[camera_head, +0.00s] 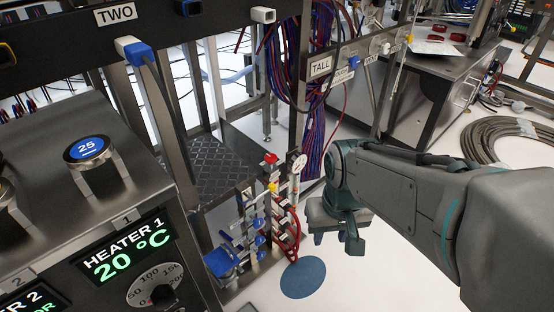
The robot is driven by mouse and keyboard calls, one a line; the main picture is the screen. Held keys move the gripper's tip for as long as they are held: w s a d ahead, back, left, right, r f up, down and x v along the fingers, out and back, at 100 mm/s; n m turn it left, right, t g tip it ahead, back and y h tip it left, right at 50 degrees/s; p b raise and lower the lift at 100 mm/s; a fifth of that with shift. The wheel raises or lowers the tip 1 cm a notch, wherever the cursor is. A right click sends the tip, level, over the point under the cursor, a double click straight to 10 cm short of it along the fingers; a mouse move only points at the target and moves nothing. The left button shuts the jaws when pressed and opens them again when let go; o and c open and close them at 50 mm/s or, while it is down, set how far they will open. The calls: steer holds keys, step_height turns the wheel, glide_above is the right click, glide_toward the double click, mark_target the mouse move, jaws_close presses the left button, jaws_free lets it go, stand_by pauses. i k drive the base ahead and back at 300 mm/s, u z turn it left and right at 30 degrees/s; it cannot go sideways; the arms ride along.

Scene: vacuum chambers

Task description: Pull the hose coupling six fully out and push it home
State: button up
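A small hose manifold (262,222) stands low in the middle, with red hoses (292,240) and blue fittings (256,241) stacked on it. No number six can be read on any coupling, so I cannot tell which one is coupling six. My gripper (336,241) hangs at the end of my arm, to the right of the manifold and apart from it in the picture. Its two fingers are spread and nothing shows between them.
A heater cabinet (60,205) with a "20 °C" display fills the left. A dark tread-plate surface (212,160) and metal frame posts stand behind the manifold. A steel bench (440,75) and a coiled hose (510,140) are at the right. A blue disc (303,277) lies on the white floor.

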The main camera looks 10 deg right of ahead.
mark_target(283, 203)
steer(key=z, duration=1.65)
steer(key=i, duration=2.25)
steer(key=u, duration=3.55)
